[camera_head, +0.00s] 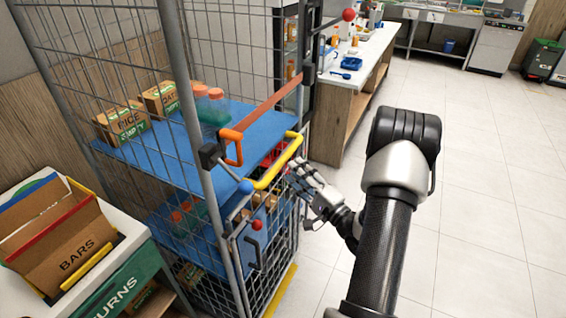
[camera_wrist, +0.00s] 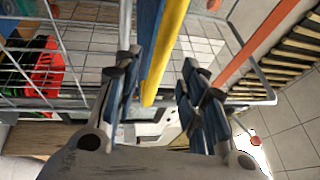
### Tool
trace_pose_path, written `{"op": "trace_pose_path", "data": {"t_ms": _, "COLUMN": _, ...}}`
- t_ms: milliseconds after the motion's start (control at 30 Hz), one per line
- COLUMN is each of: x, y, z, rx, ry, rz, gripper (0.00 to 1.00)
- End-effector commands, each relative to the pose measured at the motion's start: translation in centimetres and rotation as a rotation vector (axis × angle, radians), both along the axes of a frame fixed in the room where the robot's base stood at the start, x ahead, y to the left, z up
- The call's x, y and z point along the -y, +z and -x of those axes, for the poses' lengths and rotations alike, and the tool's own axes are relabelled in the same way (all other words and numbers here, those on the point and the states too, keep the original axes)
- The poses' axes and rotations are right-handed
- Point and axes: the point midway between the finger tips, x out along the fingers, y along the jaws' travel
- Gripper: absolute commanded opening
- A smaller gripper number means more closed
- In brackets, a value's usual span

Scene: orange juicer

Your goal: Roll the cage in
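The wire roll cage (camera_head: 192,130) fills the left of the head view, with blue shelves (camera_head: 165,143) holding boxes and bottles. Its yellow handle bar (camera_head: 278,163) sticks out at the front right. My gripper (camera_head: 294,170) is right beside the bar's right end. In the wrist view, my gripper (camera_wrist: 163,72) has its fingers spread apart, and the yellow bar (camera_wrist: 165,52) runs between them, closer to the left finger. The bar does not look clamped. I cannot tell whether a finger touches it.
An orange strap (camera_head: 275,103) and an orange latch handle (camera_head: 232,146) cross the cage front. A returns bin (camera_head: 128,285) with cardboard boxes stands at the lower left. A counter (camera_head: 345,90) stands behind the cage. The tiled floor (camera_head: 480,190) to the right is clear.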

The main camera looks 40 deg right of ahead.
Motion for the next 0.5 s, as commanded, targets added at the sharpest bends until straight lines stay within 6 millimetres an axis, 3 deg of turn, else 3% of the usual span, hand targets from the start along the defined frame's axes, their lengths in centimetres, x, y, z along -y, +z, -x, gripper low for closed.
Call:
{"op": "trace_pose_path", "data": {"t_ms": 200, "x": -0.1, "y": 0.7, "z": -4.2, "rx": 0.001, "ry": 0.003, "rz": 0.003, "gripper": 0.38}}
{"op": "trace_pose_path", "data": {"t_ms": 500, "x": 0.0, "y": 1.2, "z": -6.4, "rx": 0.0, "ry": 0.0, "rz": 0.001, "gripper": 0.38}}
